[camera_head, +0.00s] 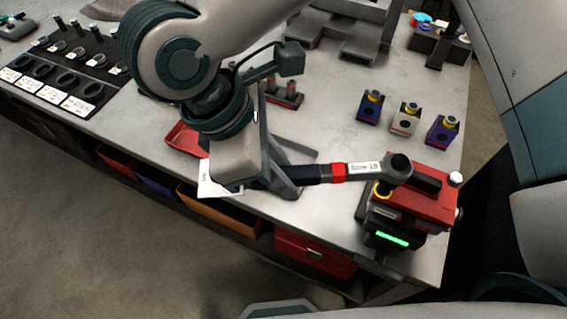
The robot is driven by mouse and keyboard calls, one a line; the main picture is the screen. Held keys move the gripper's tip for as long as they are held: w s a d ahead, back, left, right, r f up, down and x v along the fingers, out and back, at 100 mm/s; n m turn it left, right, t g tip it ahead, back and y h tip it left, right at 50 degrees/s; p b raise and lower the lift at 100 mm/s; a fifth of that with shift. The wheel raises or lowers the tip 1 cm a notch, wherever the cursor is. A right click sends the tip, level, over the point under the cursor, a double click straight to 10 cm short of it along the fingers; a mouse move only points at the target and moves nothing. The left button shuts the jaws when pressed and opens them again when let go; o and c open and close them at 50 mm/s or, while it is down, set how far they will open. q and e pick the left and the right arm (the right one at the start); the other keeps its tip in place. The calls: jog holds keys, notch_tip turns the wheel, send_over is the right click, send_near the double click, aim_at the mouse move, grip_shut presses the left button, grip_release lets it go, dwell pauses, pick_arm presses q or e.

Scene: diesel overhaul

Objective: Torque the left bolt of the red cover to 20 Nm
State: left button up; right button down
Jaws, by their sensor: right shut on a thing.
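My right gripper (281,179) is shut on the dark handle of a torque wrench (312,174). The wrench has a red band and a white label, and lies roughly level, pointing right. Its dark round head (400,165) is over the left part of the red cover (428,204). A pale bolt head (456,178) stands at the cover's right. My left gripper is not in view.
A green-lit display (392,239) is on the dark block under the cover, near the bench edge. Blue (369,111), beige (403,124) and purple (440,132) blocks stand behind. A black socket rack (62,62) is far left.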

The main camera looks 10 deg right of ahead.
jog(key=shift+w+f+b, duration=0.1)
jog(key=shift+f+b, duration=0.25)
jog(key=shift+f, duration=0.25)
jog(key=shift+d+r, duration=0.1)
jog(key=shift+r, duration=0.1)
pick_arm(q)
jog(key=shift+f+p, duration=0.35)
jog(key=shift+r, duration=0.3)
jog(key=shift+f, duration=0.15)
pick_arm(e)
jog(key=shift+f, duration=0.2)
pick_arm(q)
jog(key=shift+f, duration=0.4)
pick_arm(e)
jog(key=shift+f, duration=0.95)
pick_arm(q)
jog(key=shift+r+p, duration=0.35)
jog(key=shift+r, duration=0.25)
pick_arm(e)
jog(key=shift+w+r, duration=0.1)
jog(key=shift+w, duration=0.4)
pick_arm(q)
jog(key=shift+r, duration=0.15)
pick_arm(e)
jog(key=shift+w, duration=0.1)
